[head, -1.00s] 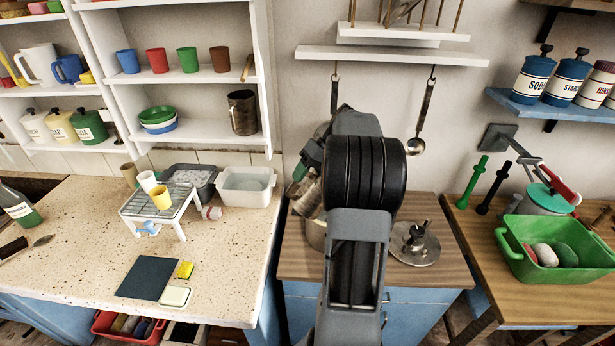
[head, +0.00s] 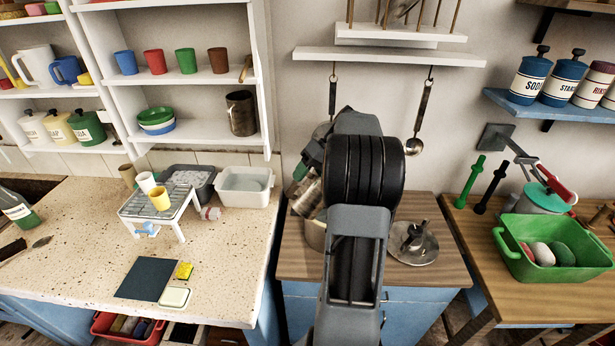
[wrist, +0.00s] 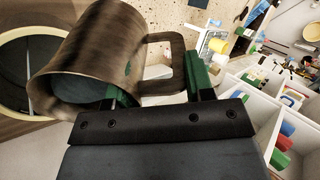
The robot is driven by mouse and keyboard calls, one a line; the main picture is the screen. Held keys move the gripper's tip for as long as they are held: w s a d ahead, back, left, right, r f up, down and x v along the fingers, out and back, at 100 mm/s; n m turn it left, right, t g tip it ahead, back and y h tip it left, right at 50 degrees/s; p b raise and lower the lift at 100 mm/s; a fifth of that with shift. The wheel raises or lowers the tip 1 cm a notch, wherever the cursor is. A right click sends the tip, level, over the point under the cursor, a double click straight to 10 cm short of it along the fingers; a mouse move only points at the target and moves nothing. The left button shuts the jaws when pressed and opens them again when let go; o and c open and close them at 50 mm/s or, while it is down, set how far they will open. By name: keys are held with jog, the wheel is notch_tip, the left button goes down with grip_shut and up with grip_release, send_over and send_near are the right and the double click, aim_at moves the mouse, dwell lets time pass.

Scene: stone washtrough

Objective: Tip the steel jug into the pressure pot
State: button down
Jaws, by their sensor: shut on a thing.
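The steel jug (wrist: 95,50) is brownish brushed metal. In the wrist view it is strongly tilted, its lower end overlapping the rim of the pressure pot (wrist: 14,112). My gripper (wrist: 158,85) is shut on the jug's handle, with green fingertips on either side. In the head view the jug (head: 307,193) is tilted above the pot (head: 314,236), which stands on the wooden-topped cabinet. My arm hides much of both, and my gripper (head: 309,160) is partly covered there. I cannot make out anything flowing from the jug.
A round metal lid (head: 414,244) lies right of my arm on the cabinet. A green basin (head: 550,250) stands on the right table. A white rack (head: 160,203) with cups stands on the left counter. Ladles (head: 424,115) hang behind.

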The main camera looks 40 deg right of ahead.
jog(key=shift+s+d+r+t+y+p, duration=0.2)
jog(key=shift+d+t+y+p, duration=0.1)
jog(key=shift+d+y+p, duration=0.35)
dwell(2.5)
jog(key=shift+s+d+f+y+p, duration=0.15)
jog(key=shift+d+y+p, duration=0.3)
jog(key=shift+d+y, duration=0.25)
dwell(2.4)
